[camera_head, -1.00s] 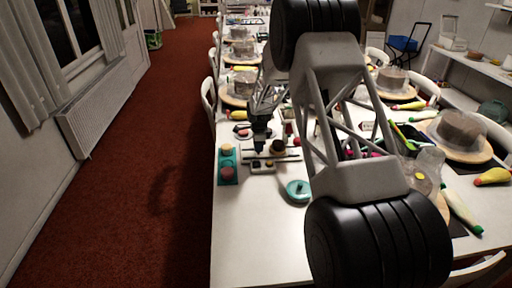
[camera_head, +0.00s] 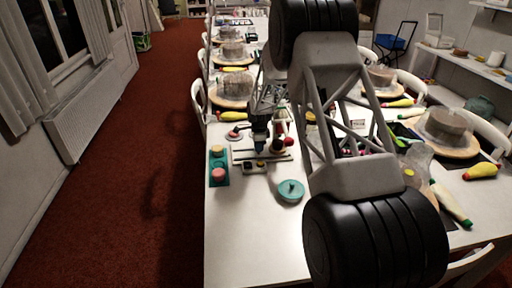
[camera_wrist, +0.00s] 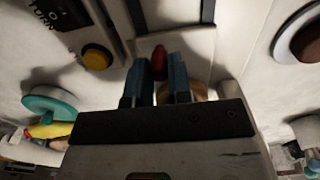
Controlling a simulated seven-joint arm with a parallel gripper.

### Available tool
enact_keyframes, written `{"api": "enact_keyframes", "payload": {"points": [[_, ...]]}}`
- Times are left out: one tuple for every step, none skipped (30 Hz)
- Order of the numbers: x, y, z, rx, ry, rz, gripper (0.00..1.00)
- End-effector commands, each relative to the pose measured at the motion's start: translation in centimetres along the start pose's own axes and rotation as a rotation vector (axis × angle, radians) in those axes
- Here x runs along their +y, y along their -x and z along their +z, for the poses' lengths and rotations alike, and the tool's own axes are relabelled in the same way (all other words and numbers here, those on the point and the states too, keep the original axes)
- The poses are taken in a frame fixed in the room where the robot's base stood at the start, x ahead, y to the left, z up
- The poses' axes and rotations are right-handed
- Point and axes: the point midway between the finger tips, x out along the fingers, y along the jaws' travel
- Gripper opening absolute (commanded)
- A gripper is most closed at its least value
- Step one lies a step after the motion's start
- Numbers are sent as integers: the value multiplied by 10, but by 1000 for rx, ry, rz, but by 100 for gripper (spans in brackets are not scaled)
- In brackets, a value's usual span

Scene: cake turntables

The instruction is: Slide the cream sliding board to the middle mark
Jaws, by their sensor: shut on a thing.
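In the wrist view my gripper (camera_wrist: 165,85) has its two blue fingers closed on a small red knob (camera_wrist: 158,62). The knob stands on a pale cream surface, the sliding board (camera_wrist: 190,42), between two dark rails (camera_wrist: 208,10). In the head view my gripper (camera_head: 261,140) is low over the slider with its dark rails (camera_head: 281,159) on the white table. The board and knob are mostly hidden there by my gripper, and I cannot make out the middle mark.
A teal box with two round buttons (camera_head: 218,167) stands left of the slider. A teal round lid (camera_head: 290,191) lies in front of it. A yellow button (camera_wrist: 97,57) is beside the rails in the wrist view. The front left table (camera_head: 240,235) is clear.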

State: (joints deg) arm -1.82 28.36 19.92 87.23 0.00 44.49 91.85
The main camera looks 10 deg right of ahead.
Motion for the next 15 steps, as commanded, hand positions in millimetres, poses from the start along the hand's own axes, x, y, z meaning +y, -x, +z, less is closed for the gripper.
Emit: {"api": "enact_keyframes", "payload": {"points": [[0, -1, -3, 0, -1, 0, 4], [0, -1, -4, 0, -1, 0, 4], [0, -1, -6, 0, 0, 0, 4], [0, -1, -7, 0, 0, 0, 4], [0, -1, -8, 0, 0, 0, 4], [0, -1, -9, 0, 0, 0, 4], [0, -1, -10, 0, 0, 0, 4], [0, -1, -10, 0, 0, 0, 4], [0, -1, -11, 0, 0, 0, 4], [0, 0, -12, 0, 0, 0, 4], [0, 0, -12, 0, 0, 0, 4], [0, 0, -12, 0, 0, 0, 4], [0, 0, -12, 0, 0, 0, 4], [0, 0, -12, 0, 0, 0, 4], [0, 0, -12, 0, 0, 0, 4]]}}
